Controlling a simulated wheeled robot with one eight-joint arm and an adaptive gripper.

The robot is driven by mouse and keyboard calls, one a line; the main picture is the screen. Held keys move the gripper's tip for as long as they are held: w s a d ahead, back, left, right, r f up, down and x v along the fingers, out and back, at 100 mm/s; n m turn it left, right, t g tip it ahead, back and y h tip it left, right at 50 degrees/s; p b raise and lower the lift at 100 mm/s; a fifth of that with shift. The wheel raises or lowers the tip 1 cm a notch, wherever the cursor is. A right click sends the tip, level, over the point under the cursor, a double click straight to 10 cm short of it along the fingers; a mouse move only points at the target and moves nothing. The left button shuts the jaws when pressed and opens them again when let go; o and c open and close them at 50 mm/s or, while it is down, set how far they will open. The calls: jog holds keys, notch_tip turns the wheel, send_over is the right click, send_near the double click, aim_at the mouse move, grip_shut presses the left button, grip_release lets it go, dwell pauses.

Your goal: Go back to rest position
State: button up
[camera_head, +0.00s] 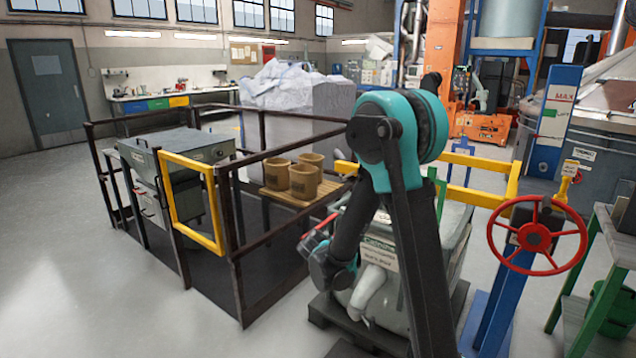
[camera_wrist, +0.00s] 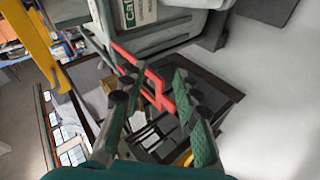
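My arm reaches down in front of me in the head view, and my gripper (camera_head: 316,246) is low beside the railing, small and partly hidden. In the wrist view the two fingers of my gripper (camera_wrist: 158,98) are spread apart, with dark green pads. A red bent bar (camera_wrist: 156,84) shows between and beyond the fingers. It also shows in the head view (camera_head: 327,223), close to the gripper. I cannot tell whether a finger touches it. I see no object held between the fingers.
A labelled grey container (camera_head: 455,232) stands on a dark pallet close beside my arm. A dark railing (camera_head: 238,275) with a yellow gate (camera_head: 218,205) is left of it. A red handwheel (camera_head: 536,237) is at right. Open floor (camera_head: 75,250) lies at left.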

jog(key=s+d+r+m+g, duration=0.2)
jog(key=s+d+m, duration=0.1)
jog(key=s+d, duration=0.5)
jog(key=s+d+f+m+g+y, duration=0.1)
jog(key=s+d+m, duration=0.2)
jog(key=s, duration=0.8)
jog(key=s+d+f+m+g+y, duration=0.1)
jog(key=s+d+m+g+y, duration=0.1)
jog(key=s, duration=1)
jog(key=shift+d+f+m+g, duration=0.35)
jog(key=shift+d+m, duration=0.35)
jog(key=shift+m, duration=0.2)
